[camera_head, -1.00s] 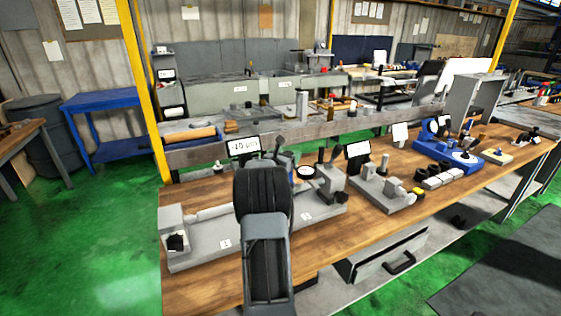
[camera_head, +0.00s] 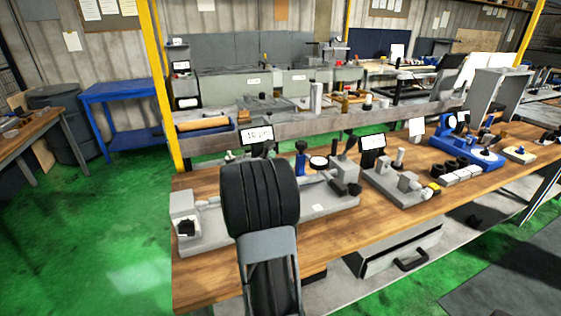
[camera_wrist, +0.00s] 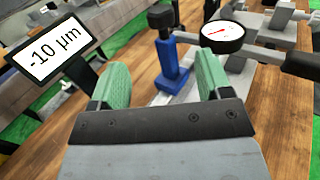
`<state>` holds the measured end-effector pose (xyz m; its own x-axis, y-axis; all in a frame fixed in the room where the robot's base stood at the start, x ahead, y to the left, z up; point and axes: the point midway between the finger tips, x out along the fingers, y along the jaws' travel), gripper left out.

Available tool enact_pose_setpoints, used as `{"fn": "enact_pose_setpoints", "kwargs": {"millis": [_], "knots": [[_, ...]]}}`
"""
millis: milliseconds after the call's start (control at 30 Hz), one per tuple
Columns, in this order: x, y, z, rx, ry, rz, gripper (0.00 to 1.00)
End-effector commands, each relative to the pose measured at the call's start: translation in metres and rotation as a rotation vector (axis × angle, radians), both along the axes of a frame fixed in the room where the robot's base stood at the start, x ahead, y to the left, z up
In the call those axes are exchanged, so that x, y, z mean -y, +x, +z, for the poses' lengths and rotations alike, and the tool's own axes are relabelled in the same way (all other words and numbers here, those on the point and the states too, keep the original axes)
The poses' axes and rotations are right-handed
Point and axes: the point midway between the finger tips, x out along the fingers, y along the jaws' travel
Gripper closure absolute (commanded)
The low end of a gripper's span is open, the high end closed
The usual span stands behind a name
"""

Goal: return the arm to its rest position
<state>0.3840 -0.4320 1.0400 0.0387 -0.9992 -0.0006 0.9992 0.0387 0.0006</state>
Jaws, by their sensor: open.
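My gripper (camera_wrist: 162,78) shows in the wrist view with its two green fingers wide apart and nothing between them. It is over the workbench, facing a blue post (camera_wrist: 173,72) with a dark knob and a round dial gauge (camera_wrist: 222,36) on a dark arm. A tilted display (camera_wrist: 52,50) at the left reads -10 µm. In the head view my dark arm stands in front of the grey bench fixture (camera_head: 205,243) and hides its middle. The gripper itself is hidden there behind the arm.
The wooden workbench (camera_head: 205,288) runs to the right. It carries a second grey fixture (camera_head: 395,188), a blue instrument (camera_head: 465,150) and several small blocks. A yellow post (camera_head: 166,90) stands at the bench's left end. Open green floor (camera_head: 100,230) lies to the left.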

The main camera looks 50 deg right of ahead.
Motion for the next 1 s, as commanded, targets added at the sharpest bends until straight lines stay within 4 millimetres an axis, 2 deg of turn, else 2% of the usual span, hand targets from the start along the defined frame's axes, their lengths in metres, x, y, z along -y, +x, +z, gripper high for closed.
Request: {"fn": "enact_pose_setpoints", "kwargs": {"millis": [533, 667, 767, 867, 967, 1000], "knots": [[0.0, 0.0, 0.0, 0.0, 0.0, 0.0, 0.29], [-0.008, -0.001, 0.004, 0.045, 0.025, -0.011, 0.29], [-0.031, -0.005, 0.009, 0.167, 0.098, -0.043, 0.29], [-0.071, -0.012, 0.012, 0.371, 0.23, -0.103, 0.29], [-0.124, -0.022, 0.01, 0.617, 0.41, -0.188, 0.29], [-0.148, -0.026, 0.006, 0.713, 0.489, -0.228, 0.29]]}}
